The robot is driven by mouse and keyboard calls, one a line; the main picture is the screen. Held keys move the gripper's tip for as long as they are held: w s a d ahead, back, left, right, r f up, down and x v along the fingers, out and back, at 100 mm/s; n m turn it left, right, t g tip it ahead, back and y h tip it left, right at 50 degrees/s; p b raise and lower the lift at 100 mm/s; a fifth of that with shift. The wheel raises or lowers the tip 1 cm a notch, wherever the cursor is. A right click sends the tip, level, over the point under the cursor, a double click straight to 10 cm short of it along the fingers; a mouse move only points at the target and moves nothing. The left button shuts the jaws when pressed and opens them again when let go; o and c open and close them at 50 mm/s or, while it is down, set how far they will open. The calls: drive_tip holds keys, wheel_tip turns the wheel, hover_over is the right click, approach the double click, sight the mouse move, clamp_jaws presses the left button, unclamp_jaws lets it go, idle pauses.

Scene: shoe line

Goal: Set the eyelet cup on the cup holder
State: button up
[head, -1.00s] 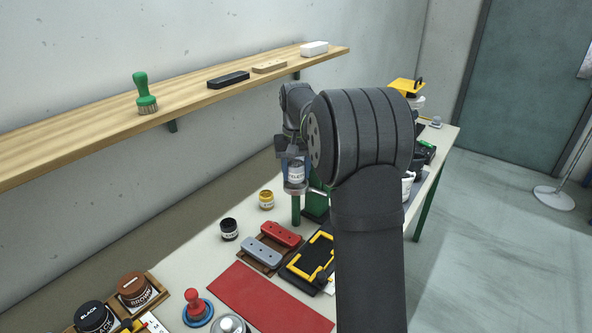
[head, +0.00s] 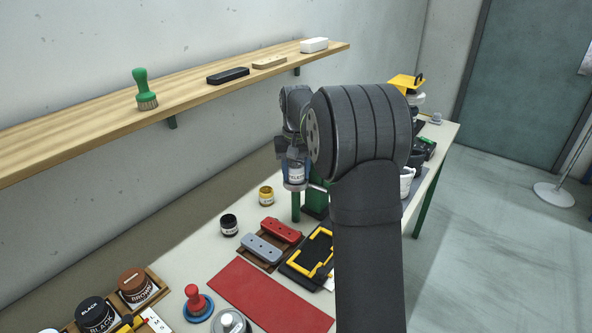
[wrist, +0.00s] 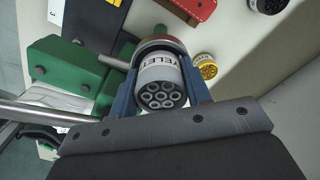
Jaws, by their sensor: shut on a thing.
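The eyelet cup (wrist: 160,84), a small white labelled jar with several eyelets visible in its open top, is between the blue fingers of my gripper (wrist: 160,70). In the head view the cup (head: 296,172) hangs upright below my wrist.
A green block (wrist: 70,68) with a metal rod stands close beside the holder. A yellow jar (head: 266,196) and a black jar (head: 229,225) stand nearby on the table. Red and grey bars (head: 262,250) lie in front. A wooden shelf (head: 200,85) runs along the wall.

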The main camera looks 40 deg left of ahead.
sight(296, 165)
drive_tip(key=shift+r, duration=0.25)
drive_tip(key=shift+r, duration=0.6)
drive_tip(key=shift+f, duration=0.85)
idle(0.5)
drive_tip(key=o, duration=0.8)
drive_tip(key=shift+c, duration=0.2)
drive_tip(key=shift+r, duration=5.55)
drive_tip(key=shift+f, duration=0.1)
